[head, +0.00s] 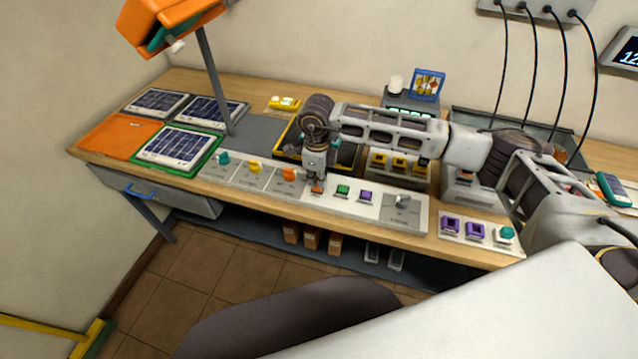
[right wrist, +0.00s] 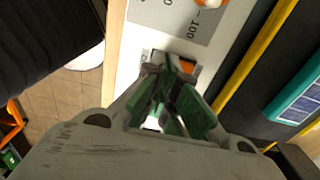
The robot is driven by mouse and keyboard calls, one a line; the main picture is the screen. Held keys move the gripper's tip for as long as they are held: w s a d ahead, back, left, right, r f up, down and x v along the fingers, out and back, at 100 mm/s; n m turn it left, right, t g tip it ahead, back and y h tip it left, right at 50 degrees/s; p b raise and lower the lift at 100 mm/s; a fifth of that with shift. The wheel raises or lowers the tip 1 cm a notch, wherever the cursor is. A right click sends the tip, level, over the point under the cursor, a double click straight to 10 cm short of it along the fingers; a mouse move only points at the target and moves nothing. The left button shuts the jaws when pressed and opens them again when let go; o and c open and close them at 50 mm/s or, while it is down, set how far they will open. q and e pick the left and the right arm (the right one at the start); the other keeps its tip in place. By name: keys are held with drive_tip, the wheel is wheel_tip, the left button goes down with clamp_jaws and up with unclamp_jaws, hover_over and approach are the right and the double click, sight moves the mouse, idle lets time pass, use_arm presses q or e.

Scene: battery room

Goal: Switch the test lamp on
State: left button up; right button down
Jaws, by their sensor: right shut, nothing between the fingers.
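An orange lamp head (head: 165,22) leans over the bench on a grey post (head: 213,80); I cannot tell if it is lit. A pale panel on the bench's front edge carries an orange button (head: 316,190), a green button (head: 343,190), a purple button (head: 367,195) and a grey knob (head: 403,201). My right gripper (head: 316,176) is shut and empty, pointing down just above the orange button. In the right wrist view the fingertips (right wrist: 172,68) partly hide the orange button (right wrist: 187,66); I cannot tell whether they touch. My left gripper is not in view.
Teal (head: 223,158), yellow (head: 254,166) and orange (head: 289,174) knobs sit left of the buttons. A black tray with a yellow rim (head: 282,136) lies behind my gripper. Solar panels (head: 157,101) cover the left end. Purple switches (head: 451,225) are at the right.

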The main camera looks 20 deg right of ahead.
drive_tip(key=shift+f+b, duration=0.45)
drive_tip(key=shift+f, duration=0.15)
idle(0.7)
drive_tip(key=shift+r, duration=0.1)
drive_tip(key=shift+r+p, duration=1.4)
drive_tip(key=shift+r, duration=2.05)
drive_tip(key=shift+s+f, duration=0.1)
drive_tip(key=shift+s, duration=0.05)
